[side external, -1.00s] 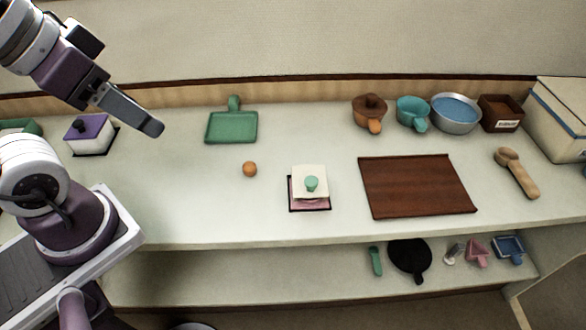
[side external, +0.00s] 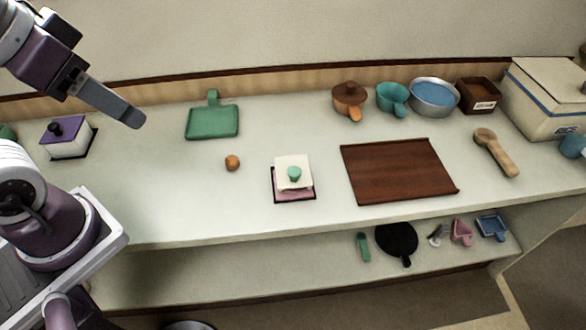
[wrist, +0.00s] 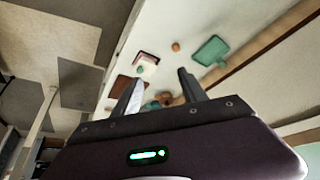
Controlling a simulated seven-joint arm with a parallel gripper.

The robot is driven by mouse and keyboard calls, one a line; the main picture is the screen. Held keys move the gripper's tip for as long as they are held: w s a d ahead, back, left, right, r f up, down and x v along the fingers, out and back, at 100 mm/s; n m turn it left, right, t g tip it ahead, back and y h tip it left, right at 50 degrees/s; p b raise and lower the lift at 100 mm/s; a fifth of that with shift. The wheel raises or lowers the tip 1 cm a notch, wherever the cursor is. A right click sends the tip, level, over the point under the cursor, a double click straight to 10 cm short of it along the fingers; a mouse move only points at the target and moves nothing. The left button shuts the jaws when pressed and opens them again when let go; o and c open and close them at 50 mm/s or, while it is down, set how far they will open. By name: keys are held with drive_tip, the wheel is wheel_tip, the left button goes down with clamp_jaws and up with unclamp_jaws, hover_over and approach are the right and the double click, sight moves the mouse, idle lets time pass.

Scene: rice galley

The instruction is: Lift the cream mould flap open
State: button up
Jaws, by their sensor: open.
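The cream mould flap (side external: 292,168) is a pale square lid with a green knob on top. It lies down over a pink mould body (side external: 295,193) on a dark base, near the front middle of the counter. The mould also shows small in the wrist view (wrist: 147,59). My gripper (side external: 133,117) is high at the left, above the counter and well apart from the mould. In the wrist view my gripper (wrist: 160,82) has its two fingers spread with nothing held between them.
A small orange ball (side external: 232,163) and a green tray (side external: 212,122) lie left of the mould. A brown board (side external: 398,171) lies right of it. A purple-topped white box (side external: 65,138) stands at the far left. Pots and bowls line the back right. The counter around the mould is clear.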

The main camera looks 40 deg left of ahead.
drive_tip(key=w+d+g, duration=0.2)
drive_tip(key=w, duration=0.6)
drive_tip(key=m+g, duration=0.1)
drive_tip(key=g, duration=0.2)
hover_over(294, 170)
wheel_tip(294, 170, down, 17)
wheel_tip(294, 170, down, 9)
drive_tip(key=shift+w+f, duration=0.1)
drive_tip(key=shift+f, duration=0.1)
drive_tip(key=shift+c, duration=0.4)
clamp_jaws()
